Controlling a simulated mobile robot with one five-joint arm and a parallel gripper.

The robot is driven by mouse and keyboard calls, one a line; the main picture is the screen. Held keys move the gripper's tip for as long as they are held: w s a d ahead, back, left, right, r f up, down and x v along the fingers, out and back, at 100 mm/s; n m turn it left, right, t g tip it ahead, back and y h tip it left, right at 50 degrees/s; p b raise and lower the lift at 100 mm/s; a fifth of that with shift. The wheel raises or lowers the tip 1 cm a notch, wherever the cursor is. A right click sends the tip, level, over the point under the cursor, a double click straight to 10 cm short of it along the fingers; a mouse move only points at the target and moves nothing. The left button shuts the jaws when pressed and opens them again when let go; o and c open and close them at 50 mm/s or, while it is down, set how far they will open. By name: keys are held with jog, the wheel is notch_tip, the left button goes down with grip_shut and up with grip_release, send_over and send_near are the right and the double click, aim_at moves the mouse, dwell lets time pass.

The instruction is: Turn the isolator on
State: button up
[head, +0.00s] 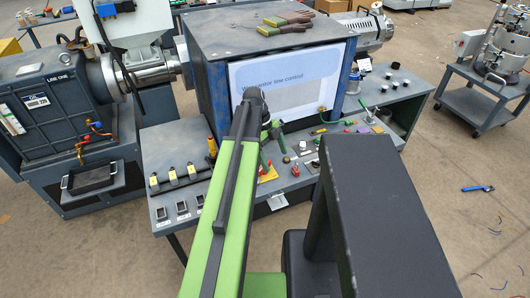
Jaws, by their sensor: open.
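A yellow plate with a small red part (268,173), which looks like the isolator, sits on the sloped grey control desk, just below my gripper. My arm partly hides it, and I cannot tell which way its handle is turned. My gripper (273,147) hangs at the far end of my green and black arm, over the middle of the desk. Its green fingers are open, and nothing shows between them. I cannot tell whether they touch the desk parts.
A blue-framed screen (307,85) stands right behind my gripper. Red knobs (295,170), buttons and sockets crowd the desk beside it. Yellow-marked switches (173,176) line the left. Pliers-like tools (285,25) lie on top of the cabinet. The floor at right is mostly open.

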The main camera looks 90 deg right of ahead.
jog(key=s+a+r+p, duration=0.3)
jog(key=s+a+r, duration=0.1)
jog(key=s, duration=0.1)
jog(key=shift+s, duration=0.4)
